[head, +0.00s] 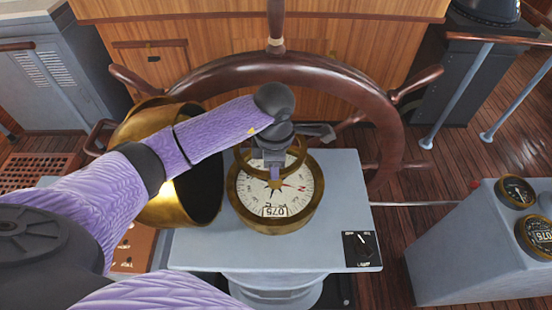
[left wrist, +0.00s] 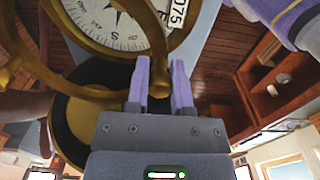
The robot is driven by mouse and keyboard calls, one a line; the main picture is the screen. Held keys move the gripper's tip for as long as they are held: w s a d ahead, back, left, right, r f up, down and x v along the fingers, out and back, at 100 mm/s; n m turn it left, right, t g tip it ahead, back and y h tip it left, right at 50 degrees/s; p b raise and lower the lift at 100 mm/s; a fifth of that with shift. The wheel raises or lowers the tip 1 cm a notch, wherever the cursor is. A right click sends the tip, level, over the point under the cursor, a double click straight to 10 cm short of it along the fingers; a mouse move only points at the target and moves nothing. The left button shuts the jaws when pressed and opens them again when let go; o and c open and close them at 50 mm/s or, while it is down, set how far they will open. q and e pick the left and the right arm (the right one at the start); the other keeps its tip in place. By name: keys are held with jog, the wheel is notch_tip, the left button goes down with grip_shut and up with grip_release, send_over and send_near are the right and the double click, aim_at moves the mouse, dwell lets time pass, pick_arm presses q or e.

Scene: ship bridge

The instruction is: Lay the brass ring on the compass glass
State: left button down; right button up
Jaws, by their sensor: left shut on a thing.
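The brass ring (head: 243,164) is held by my left gripper (head: 275,178) just above the compass. In the left wrist view the ring (left wrist: 92,98) curves left from the fingers (left wrist: 160,92), which are shut on its rim. The compass glass (head: 300,188) is a round white dial with a red and dark rose, a 075 readout and a brass rim. It sits below the ring, and my gripper hides part of its far side. The glass also shows in the left wrist view (left wrist: 108,22). I cannot tell whether the ring touches it. My right gripper is not in view.
A brass hood (head: 150,122) stands tilted open left of the compass, close under my left arm. The wooden wheel (head: 385,120) rises behind. The grey pedestal top (head: 335,215) is bare to the right, with a lamp switch (head: 361,249). A gauge console (head: 460,245) stands right.

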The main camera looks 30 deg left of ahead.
pick_arm(q)
notch_tip(320, 180, down, 11)
jog(key=b, duration=0.8)
jog(key=shift+b, duration=0.3)
jog(key=shift+c, duration=2.1)
grip_release()
notch_tip(320, 180, up, 13)
jog(key=p, duration=1)
jog(key=shift+r, duration=0.1)
